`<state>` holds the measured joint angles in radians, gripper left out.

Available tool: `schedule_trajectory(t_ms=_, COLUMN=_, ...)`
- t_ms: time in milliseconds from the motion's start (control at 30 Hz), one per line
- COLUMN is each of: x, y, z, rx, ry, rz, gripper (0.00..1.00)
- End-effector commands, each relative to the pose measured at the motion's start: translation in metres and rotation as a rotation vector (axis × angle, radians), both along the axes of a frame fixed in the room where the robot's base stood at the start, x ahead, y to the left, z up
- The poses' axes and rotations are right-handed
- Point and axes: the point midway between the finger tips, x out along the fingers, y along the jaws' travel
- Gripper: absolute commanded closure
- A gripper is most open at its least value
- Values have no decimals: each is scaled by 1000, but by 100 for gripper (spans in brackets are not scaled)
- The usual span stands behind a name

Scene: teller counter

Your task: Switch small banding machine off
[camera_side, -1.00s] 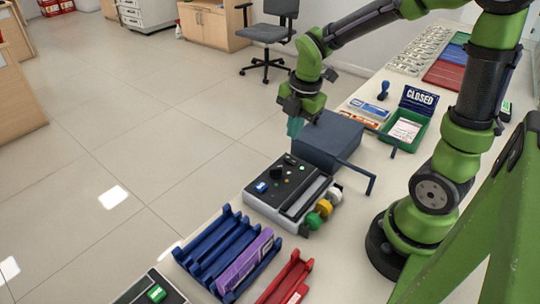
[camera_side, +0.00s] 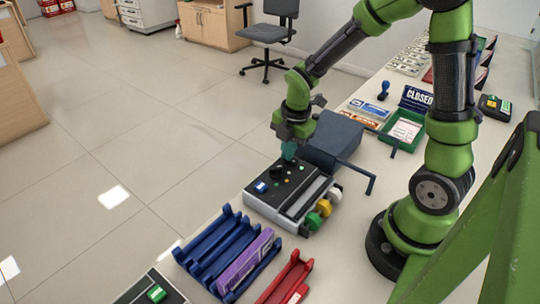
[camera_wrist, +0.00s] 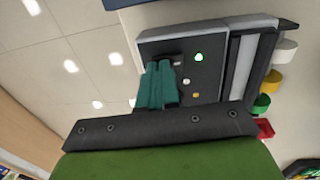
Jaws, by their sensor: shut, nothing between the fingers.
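A grey banding machine (camera_side: 302,211) with a black top panel and coloured rolls on its right side stands on the counter. Its panel has a blue rocker switch (camera_side: 261,187), a dark knob and small lights. In the wrist view the machine (camera_wrist: 232,65) shows a lit green light (camera_wrist: 198,57). My gripper (camera_side: 289,152) has its teal fingers shut and empty, pointing down over the panel's far end. In the wrist view the fingers (camera_wrist: 160,84) cover part of the panel, and I cannot make out the blue switch. Contact with the panel is unclear.
A dark blue box (camera_side: 335,137) with bent arms stands just behind the machine. A blue rack (camera_side: 215,250) and a red rack (camera_side: 287,280) lie in front. Another device with a green switch (camera_side: 157,293) is at the bottom edge. The counter's left edge is close.

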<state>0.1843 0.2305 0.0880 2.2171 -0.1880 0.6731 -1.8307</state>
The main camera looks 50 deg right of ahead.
Motion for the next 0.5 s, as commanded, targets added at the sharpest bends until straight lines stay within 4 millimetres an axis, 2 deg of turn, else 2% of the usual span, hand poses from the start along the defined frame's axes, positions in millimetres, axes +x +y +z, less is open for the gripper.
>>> schedule_trajectory(t_ms=133, x=3, y=0, z=-9, rx=1, ry=84, rz=2, gripper=100)
schedule_trajectory(t_ms=500, x=0, y=0, z=-10, rx=-1, ry=87, rz=4, gripper=100)
